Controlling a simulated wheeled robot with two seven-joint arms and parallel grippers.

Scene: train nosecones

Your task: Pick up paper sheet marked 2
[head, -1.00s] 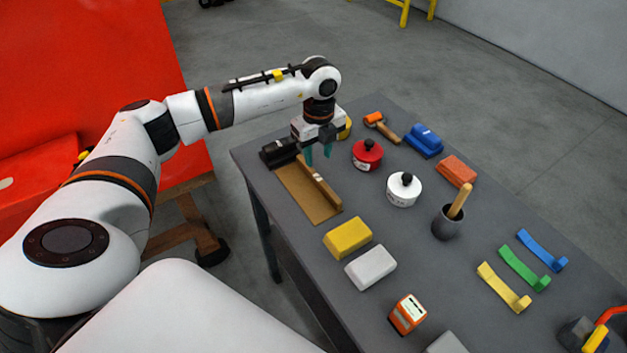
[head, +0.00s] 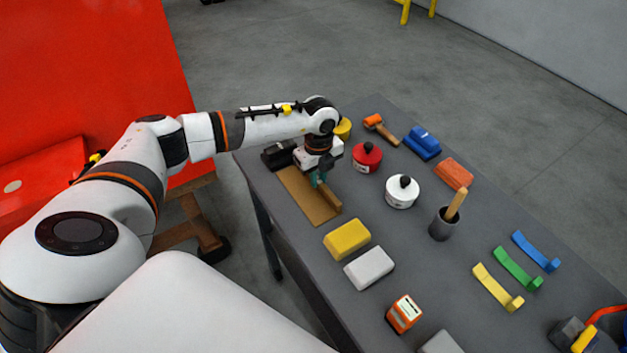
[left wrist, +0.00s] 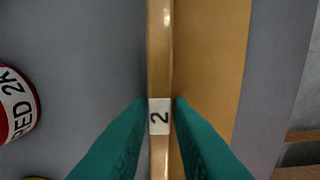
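The piece marked 2 shows in the left wrist view as a narrow tan strip (left wrist: 160,50) with a white "2" label (left wrist: 160,116). In the head view it is a long tan bar (head: 330,197) on the brown sheet (head: 305,193) at the table's left edge. My left gripper (head: 318,180) is low over the bar, its teal fingers (left wrist: 160,118) on either side of the label. Small gaps or light contact at the fingertips cannot be told apart. My right gripper is not in view.
A red tin (head: 367,158) and a white tin (head: 402,192) stand right of the bar. A black block (head: 279,154) is at the sheet's far end. Yellow (head: 347,239) and white (head: 369,267) blocks lie nearer. A dark cup (head: 443,225) stands farther right.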

